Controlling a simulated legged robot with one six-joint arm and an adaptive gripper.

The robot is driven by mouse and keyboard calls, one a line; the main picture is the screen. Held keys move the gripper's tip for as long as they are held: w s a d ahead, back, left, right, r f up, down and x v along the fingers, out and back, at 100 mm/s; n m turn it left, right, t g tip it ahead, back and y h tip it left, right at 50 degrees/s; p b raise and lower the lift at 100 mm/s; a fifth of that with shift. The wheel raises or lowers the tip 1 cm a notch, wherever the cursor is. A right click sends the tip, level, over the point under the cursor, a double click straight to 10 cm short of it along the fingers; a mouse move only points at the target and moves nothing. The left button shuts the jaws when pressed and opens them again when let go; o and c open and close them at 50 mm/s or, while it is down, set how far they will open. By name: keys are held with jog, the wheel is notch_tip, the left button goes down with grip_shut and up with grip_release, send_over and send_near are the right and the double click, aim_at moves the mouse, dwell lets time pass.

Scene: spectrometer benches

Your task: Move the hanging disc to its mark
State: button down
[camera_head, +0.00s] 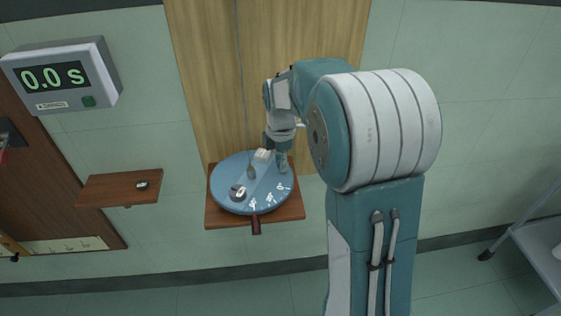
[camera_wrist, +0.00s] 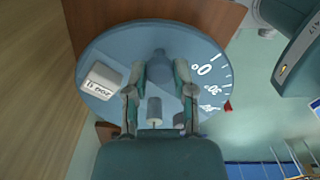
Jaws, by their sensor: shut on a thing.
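The blue round disc (camera_head: 228,176) hangs level on a thin wire (camera_head: 241,70) over a small wooden shelf (camera_head: 290,212). A grey hub (camera_head: 250,171) joins wire and disc. White ticks and labels (camera_head: 268,198) run along its near-right rim, too small to read surely. A dark red pointer (camera_head: 255,224) sits at the shelf's front edge; in the wrist view the red tip (camera_wrist: 227,106) is beside the last label. My gripper (camera_head: 283,166) points down over the disc's right side, its fingers (camera_wrist: 159,78) shut on a blue-grey peg (camera_wrist: 158,62) on the disc.
A white block (camera_wrist: 102,80) marked 200 g and a round weight (camera_head: 237,192) sit on the disc. A timer (camera_head: 56,78) reading 0.0 s and a small shelf (camera_head: 118,188) with a dark item are on the wall to the left. A grey table (camera_head: 535,240) stands at the right.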

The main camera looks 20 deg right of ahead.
jog(key=shift+f, duration=0.1)
jog(key=shift+c, duration=2.2)
grip_release()
notch_tip(320, 180, up, 12)
jog(key=s+a+m+t, duration=0.2)
jog(key=s+a+m, duration=0.1)
jog(key=s+m, duration=0.6)
jog(key=s+a+f+m+t, duration=0.1)
jog(key=s+a+m+t, duration=0.2)
jog(key=s+m, duration=0.6)
jog(key=s+a, duration=0.1)
jog(key=s, duration=0.4)
jog(key=shift+s+a+f+t, duration=0.15)
jog(key=shift+s+a+t, duration=0.15)
jog(key=shift+s, duration=0.1)
